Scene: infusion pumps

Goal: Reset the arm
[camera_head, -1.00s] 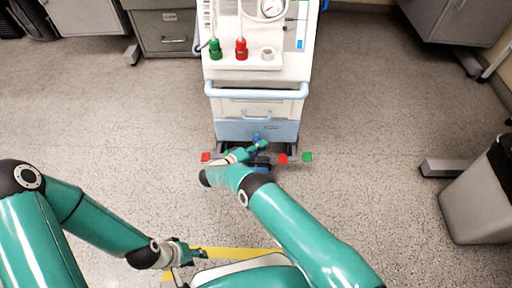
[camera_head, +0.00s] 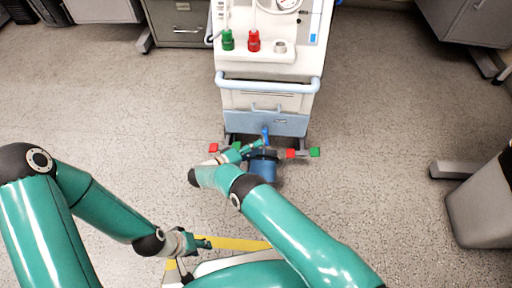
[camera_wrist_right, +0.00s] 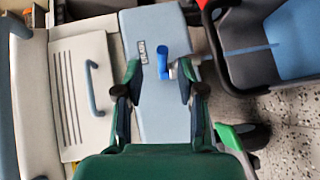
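The white medical cart (camera_head: 266,100) with a pale blue lower panel stands ahead in the head view. My right arm reaches toward its base, and my right gripper (camera_head: 250,147) is just in front of the low panel. In the right wrist view my right gripper (camera_wrist_right: 160,76) has its two fingers spread apart. A small blue handle (camera_wrist_right: 163,54) shows between and beyond the fingertips; I cannot tell whether they touch it. The blue handle (camera_head: 265,132) also shows in the head view. My left gripper (camera_head: 198,243) is low, above a yellow strip; its opening is too small to judge.
The cart carries a green knob (camera_head: 227,40), a red knob (camera_head: 254,41) and a gauge. A grey bin (camera_head: 482,205) stands at right, cabinets (camera_head: 178,22) behind. Floor on both sides is clear.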

